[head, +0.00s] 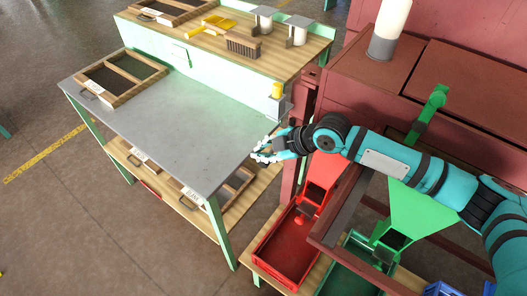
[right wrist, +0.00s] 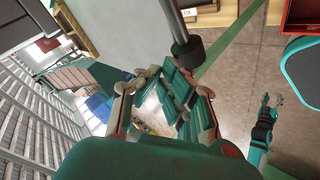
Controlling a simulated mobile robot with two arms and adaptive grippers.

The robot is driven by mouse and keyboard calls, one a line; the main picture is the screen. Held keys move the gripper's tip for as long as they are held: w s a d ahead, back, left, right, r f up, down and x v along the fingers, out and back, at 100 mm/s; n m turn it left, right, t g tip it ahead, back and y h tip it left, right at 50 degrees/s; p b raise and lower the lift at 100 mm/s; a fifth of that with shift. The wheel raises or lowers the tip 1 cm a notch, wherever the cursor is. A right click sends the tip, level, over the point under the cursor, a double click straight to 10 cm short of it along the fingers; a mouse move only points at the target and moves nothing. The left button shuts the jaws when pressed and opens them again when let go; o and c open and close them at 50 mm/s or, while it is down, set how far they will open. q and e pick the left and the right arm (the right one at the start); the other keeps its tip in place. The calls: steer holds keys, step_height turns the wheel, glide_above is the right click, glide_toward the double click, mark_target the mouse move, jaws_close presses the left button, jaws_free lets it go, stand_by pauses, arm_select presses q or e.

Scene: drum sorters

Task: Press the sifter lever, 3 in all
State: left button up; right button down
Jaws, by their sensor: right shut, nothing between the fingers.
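The dark red machine (head: 350,75) stands at the right in the head view. A green bar with a bent top (head: 436,98) rises from it and looks like the lever; my right arm passes in front of its lower part. My right gripper (head: 262,157) is at the right edge of the grey tabletop, well left of the green bar and apart from it. It is shut and empty. In the right wrist view its fingers (right wrist: 165,95) fill the middle. My left gripper (right wrist: 271,98) shows small at the right of that view, its fingers apart and empty.
A red bin (head: 285,250) and a green bin (head: 345,275) stand below, under chutes. The grey worktable (head: 170,115) holds a wooden-framed tray (head: 120,78) and is otherwise clear. A brush (head: 243,47) lies on the shelf.

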steer(key=shift+s+f+g, duration=0.15)
steer(key=shift+s+f, duration=0.2)
steer(key=shift+f, duration=0.25)
steer(key=shift+s+f+g, duration=0.15)
steer(key=shift+s+f, duration=0.15)
steer(key=shift+f, duration=0.25)
step_height(320, 180, up, 2)
steer(key=p, duration=0.2)
steer(key=shift+w+r+p, duration=0.1)
steer(key=shift+p, duration=0.2)
step_height(320, 180, up, 2)
steer(key=shift+r+p, duration=0.1)
steer(key=shift+p, duration=0.65)
step_height(320, 180, up, 5)
steer(key=p, duration=0.4)
